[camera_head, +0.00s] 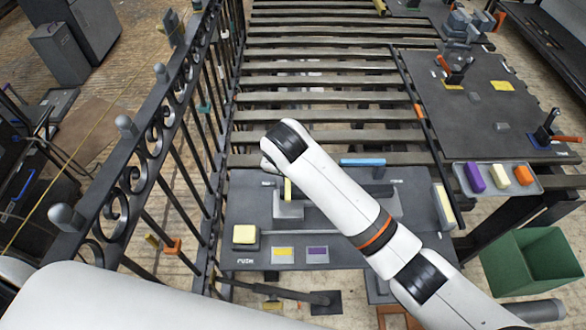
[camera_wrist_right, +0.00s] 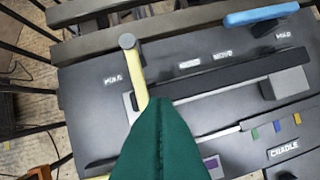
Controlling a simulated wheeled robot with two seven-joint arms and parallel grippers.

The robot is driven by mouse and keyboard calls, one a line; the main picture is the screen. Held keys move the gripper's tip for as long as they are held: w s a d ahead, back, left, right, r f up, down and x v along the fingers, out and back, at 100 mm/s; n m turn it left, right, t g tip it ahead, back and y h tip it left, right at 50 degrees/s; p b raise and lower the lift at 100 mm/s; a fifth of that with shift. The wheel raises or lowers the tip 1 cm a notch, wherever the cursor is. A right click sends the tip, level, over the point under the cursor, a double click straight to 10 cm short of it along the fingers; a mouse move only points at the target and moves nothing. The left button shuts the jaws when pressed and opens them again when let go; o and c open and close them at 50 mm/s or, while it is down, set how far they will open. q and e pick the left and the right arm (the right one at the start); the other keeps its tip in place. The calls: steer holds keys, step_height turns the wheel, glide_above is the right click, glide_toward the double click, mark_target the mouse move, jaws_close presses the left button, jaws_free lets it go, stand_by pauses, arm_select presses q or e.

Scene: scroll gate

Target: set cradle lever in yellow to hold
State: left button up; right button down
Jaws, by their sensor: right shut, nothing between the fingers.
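A yellow lever (camera_wrist_right: 138,75) with a round grey knob rises from the dark panel in the right wrist view. It also shows in the head view as a short yellow bar (camera_head: 288,190) beside my arm. My right gripper (camera_wrist_right: 165,105), with green fingers, is shut and empty. Its tip overlaps the lever's lower part in the right wrist view; I cannot tell whether they touch. In the head view my right arm hides the gripper. A CRADLE label (camera_wrist_right: 284,148) sits at lower right in the right wrist view, near small coloured marks (camera_wrist_right: 276,126). My left gripper is out of view.
The panel (camera_head: 240,195) also carries a blue bar (camera_head: 362,162), a yellow push button (camera_head: 245,234), and yellow (camera_head: 282,252) and purple (camera_head: 317,251) plates. A black scroll railing (camera_head: 150,150) runs along the left. A green bin (camera_head: 535,262) stands at lower right.

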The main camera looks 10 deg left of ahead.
steer(key=shift+b+v, duration=0.3)
steer(key=shift+v, duration=2.45)
steer(key=shift+s+f, duration=0.1)
